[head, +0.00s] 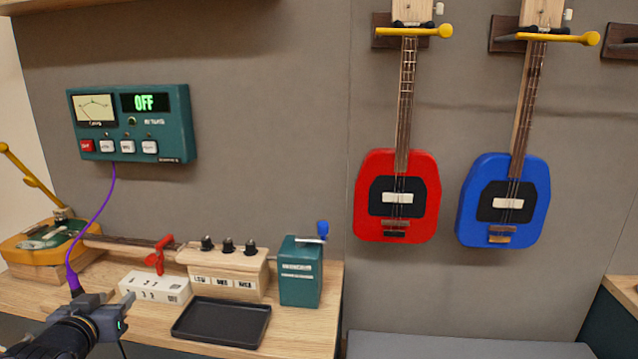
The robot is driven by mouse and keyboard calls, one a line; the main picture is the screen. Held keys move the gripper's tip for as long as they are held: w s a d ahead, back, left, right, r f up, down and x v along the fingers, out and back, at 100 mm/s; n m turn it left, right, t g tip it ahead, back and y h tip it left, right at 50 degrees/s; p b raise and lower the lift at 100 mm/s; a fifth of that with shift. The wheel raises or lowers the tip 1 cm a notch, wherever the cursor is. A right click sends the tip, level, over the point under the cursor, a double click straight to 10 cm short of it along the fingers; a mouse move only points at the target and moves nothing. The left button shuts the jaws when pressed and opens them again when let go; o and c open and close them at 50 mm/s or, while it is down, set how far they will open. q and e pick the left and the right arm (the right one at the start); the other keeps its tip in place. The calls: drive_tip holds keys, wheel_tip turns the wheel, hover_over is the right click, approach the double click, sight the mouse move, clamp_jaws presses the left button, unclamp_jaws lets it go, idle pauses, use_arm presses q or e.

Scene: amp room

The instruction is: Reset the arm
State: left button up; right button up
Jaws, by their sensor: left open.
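My left gripper (104,299) is low at the left, over the front left part of the wooden bench (300,325). It is open, just left of a white switch block (155,288) with a red lever. A purple cable (92,222) hangs from the teal wall amp (131,123), whose display reads OFF. My right gripper is out of view.
A wooden knob box (224,283), a teal crank box (300,280) and a black tray (222,322) stand on the bench. A yellow guitar (42,240) lies at its left. Red (397,235) and blue (470,205) guitars hang on the wall.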

use_arm(q)
drive_tip(key=s+d+f+g+h, duration=0.3)
drive_tip(key=s+d+f+g, duration=0.15)
drive_tip(key=s+d, duration=0.7)
drive_tip(key=s+d+f+g+h, duration=0.45)
drive_tip(key=s+d, duration=0.55)
drive_tip(key=s, duration=0.3)
wheel_tip(320, 180, up, 15)
drive_tip(key=p, duration=1.4)
drive_tip(key=shift+w+a+f+y, duration=0.15)
drive_tip(key=shift+w+f+y, duration=0.05)
drive_tip(key=shift+w+y, duration=0.25)
